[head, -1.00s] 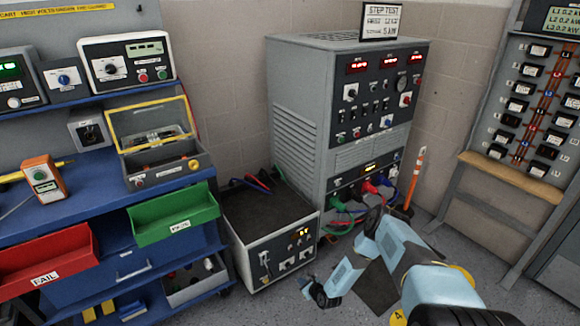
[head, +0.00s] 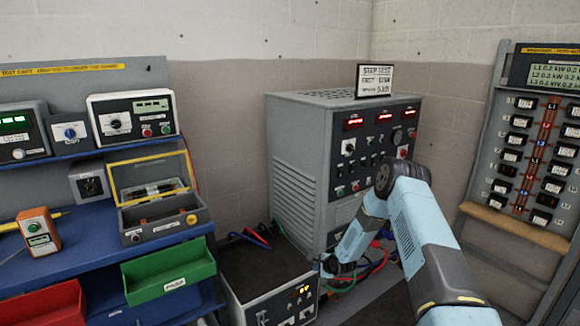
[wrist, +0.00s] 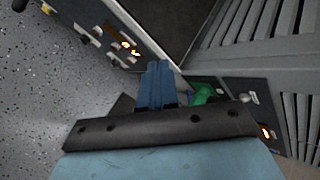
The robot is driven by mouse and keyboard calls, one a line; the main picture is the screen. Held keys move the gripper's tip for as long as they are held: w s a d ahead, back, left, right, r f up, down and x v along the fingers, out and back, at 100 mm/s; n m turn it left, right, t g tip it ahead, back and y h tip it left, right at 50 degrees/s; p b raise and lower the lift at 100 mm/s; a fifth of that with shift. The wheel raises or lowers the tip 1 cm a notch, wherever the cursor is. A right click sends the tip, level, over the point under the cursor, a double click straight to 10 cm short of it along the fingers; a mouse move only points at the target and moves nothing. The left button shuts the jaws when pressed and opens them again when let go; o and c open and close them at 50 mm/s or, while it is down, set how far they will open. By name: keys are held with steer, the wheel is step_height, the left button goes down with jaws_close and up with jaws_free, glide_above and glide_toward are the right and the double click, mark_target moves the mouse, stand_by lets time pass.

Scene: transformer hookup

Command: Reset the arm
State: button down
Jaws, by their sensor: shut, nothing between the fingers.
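My arm reaches in from the lower right of the head view and bends down to the left. My gripper (head: 328,268) hangs low in front of the tall grey test cabinet (head: 300,180), near the right front corner of the low box (head: 268,282). In the wrist view my gripper (wrist: 156,68) shows as two blue fingers pressed together with nothing between them. The low box's front panel with lit yellow digits shows at the upper left of the wrist view (wrist: 110,30). Whether the fingers touch anything cannot be told.
Coloured cables (head: 372,265) hang at the cabinet's foot beside my gripper. A green plug (wrist: 203,93) shows close by in the wrist view. The blue cart (head: 80,245) with green (head: 168,275) and red bins stands left. A breaker panel (head: 535,140) stands right.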

steer(key=s+d+r+n+h, duration=0.1)
steer(key=s+d+r+n, duration=0.1)
steer(key=r, duration=1)
steer(key=s+d+r+n+h, duration=0.1)
steer(key=s+d+r+n, duration=0.15)
steer(key=r, duration=0.95)
steer(key=s+d+r+n+h, duration=0.1)
steer(key=d+r+n, duration=0.15)
steer(key=r, duration=0.85)
steer(key=s+d+r+n+g+h, duration=0.1)
steer(key=s+d+r+n, duration=0.15)
steer(key=s+r, duration=0.75)
steer(key=s+d+r+n+h, duration=0.15)
steer(key=s+r+n, duration=0.25)
steer(key=s+r, duration=1.1)
steer(key=s+n+g, duration=0.1)
steer(key=s+n, duration=0.3)
steer(key=s, duration=1.9)
steer(key=shift+d+r+y, duration=0.3)
steer(key=shift+y, duration=0.15)
steer(key=shift+s, duration=0.1)
